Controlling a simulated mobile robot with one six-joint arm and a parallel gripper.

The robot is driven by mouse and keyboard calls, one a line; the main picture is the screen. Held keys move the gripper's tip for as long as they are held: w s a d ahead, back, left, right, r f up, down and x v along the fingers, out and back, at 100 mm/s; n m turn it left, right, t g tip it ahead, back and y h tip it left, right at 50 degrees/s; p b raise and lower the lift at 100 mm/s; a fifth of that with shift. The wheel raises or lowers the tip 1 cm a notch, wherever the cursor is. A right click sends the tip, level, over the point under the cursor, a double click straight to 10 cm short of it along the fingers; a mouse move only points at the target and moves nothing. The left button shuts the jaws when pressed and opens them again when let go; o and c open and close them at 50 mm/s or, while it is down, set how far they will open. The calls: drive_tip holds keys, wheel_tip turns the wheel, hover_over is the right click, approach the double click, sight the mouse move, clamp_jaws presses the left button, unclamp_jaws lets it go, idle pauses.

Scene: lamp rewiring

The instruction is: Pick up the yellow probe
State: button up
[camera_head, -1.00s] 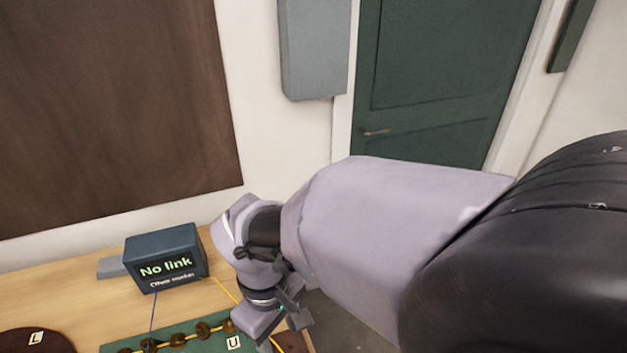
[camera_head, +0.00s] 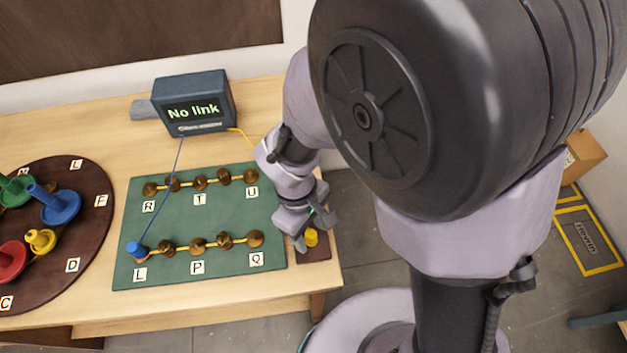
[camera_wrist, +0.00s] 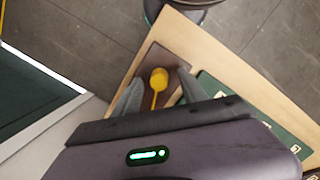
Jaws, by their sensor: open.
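The yellow probe (camera_head: 311,237) stands on a small brown pad (camera_head: 318,254) at the right edge of the table. In the wrist view the yellow probe (camera_wrist: 159,77) shows its rounded top, with a yellow wire running from it toward me. My gripper (camera_head: 309,230) is open over the pad, with one finger on each side of the probe in the picture. In the wrist view my gripper (camera_wrist: 156,85) has its fingers spread around the probe's image. I cannot tell whether either finger touches it.
A green board (camera_head: 206,220) with brass posts lies left of the pad. A blue probe (camera_head: 136,250) stands at post L. The meter (camera_head: 195,101) reads "No link". A round dark tray (camera_head: 88,215) holds coloured pieces. The floor (camera_wrist: 262,25) is beyond the table edge.

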drive_tip(key=shift+d+f, duration=0.1)
drive_tip(key=shift+f, duration=0.75)
drive_tip(key=shift+r, duration=0.1)
drive_tip(key=shift+c, duration=0.4)
clamp_jaws()
